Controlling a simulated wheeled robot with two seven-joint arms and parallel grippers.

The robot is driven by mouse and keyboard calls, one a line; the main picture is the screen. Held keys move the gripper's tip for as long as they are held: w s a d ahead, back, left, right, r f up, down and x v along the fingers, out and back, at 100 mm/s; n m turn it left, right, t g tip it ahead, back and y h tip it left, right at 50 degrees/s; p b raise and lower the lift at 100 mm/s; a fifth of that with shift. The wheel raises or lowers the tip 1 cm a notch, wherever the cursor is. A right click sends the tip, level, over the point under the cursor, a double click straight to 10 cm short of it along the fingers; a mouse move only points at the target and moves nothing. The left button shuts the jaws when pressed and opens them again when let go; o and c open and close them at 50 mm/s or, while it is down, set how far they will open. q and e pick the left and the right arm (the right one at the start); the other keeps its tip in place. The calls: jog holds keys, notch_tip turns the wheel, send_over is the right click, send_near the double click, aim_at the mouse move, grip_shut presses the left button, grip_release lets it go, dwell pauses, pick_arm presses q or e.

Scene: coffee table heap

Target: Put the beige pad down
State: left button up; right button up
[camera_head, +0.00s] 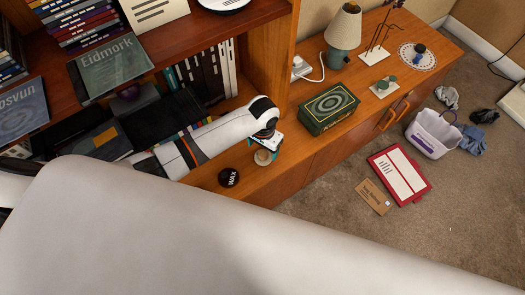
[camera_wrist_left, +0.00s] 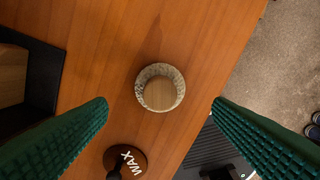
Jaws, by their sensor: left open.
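A small round beige thing (camera_head: 263,157), which I take for the pad, is on the wooden cabinet top below my left gripper (camera_head: 264,146). In the left wrist view the pad (camera_wrist_left: 160,93) shows a plain tan disc inside a pale speckled rim. It lies between the two green fingertips of my left gripper (camera_wrist_left: 160,103) as seen from above, with clear gaps on both sides. My left gripper is open and holds nothing. Its exact height above the pad is hard to tell. My right gripper is not in view.
A green patterned box (camera_head: 328,107) and a lamp (camera_head: 343,35) stand farther along the top. A bookshelf (camera_head: 270,60) rises behind my arm. A white basket (camera_head: 432,134) is on the carpet.

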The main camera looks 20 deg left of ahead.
aim_at(263, 155)
pick_arm(q)
notch_tip(263, 155, up, 7)
jog(key=shift+p, duration=0.4)
jog(key=shift+f, duration=0.15)
